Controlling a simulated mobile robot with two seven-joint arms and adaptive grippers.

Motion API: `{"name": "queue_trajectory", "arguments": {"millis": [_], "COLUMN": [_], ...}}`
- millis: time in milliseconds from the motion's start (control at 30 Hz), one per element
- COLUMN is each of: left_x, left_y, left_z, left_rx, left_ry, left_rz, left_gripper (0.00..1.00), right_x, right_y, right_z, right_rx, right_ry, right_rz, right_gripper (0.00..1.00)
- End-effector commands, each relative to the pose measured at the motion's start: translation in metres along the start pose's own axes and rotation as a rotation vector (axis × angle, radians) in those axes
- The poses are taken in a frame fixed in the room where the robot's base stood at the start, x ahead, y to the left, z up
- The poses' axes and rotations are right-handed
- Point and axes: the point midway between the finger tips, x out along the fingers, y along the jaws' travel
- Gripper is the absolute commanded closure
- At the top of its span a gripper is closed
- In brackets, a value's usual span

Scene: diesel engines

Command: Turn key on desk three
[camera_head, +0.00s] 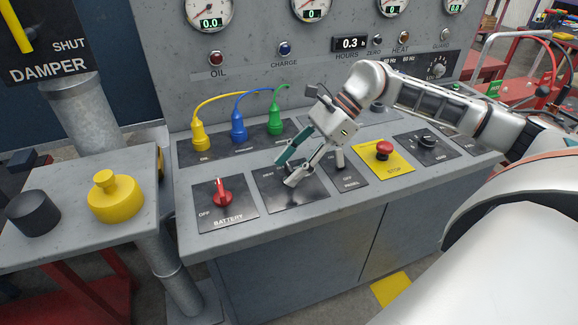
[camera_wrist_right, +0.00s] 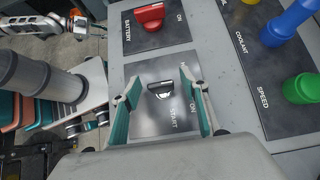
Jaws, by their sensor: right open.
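The key (camera_wrist_right: 160,91) is a small dark and silver switch on a dark panel marked START and ON. In the right wrist view it lies between the two teal fingers of my right gripper (camera_wrist_right: 158,76), with a gap on both sides. In the head view my right gripper (camera_head: 286,174) is open and points down over the key's panel (camera_head: 274,196) on the desk (camera_head: 235,170). There the fingers largely hide the key. I cannot tell how high the fingertips are above the panel.
A red battery switch (camera_head: 221,194) is left of the key panel. Yellow, blue and green plugs (camera_head: 276,121) with cables stand behind it. A red stop button (camera_head: 384,150) on a yellow plate is to the right. A yellow knob (camera_head: 115,199) sits on the side table.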

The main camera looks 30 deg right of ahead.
Motion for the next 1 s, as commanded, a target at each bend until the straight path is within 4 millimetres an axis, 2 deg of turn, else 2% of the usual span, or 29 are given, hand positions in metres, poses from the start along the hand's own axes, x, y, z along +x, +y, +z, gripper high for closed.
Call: {"name": "queue_trajectory", "arguments": {"millis": [500,700,1000], "left_x": [0.0,0.0,0.0], "left_y": [0.001,0.001,0.001], "left_z": [-0.002,-0.002,-0.002], "left_rx": [-0.002,-0.003,-0.003], "left_ry": [0.003,0.003,0.003], "left_rz": [0.001,0.001,0.001], "left_gripper": [0.76,0.76,0.76], "right_x": [-0.095,-0.112,-0.115], "right_y": [-0.001,-0.001,0.0], "right_z": [0.0,0.0,0.0], "right_rx": [0.0,-0.001,-0.001], "right_ry": [0.001,0.0,0.0], "right_rz": [-0.004,-0.004,-0.002], "right_gripper": [0.56,0.56,0.56]}}
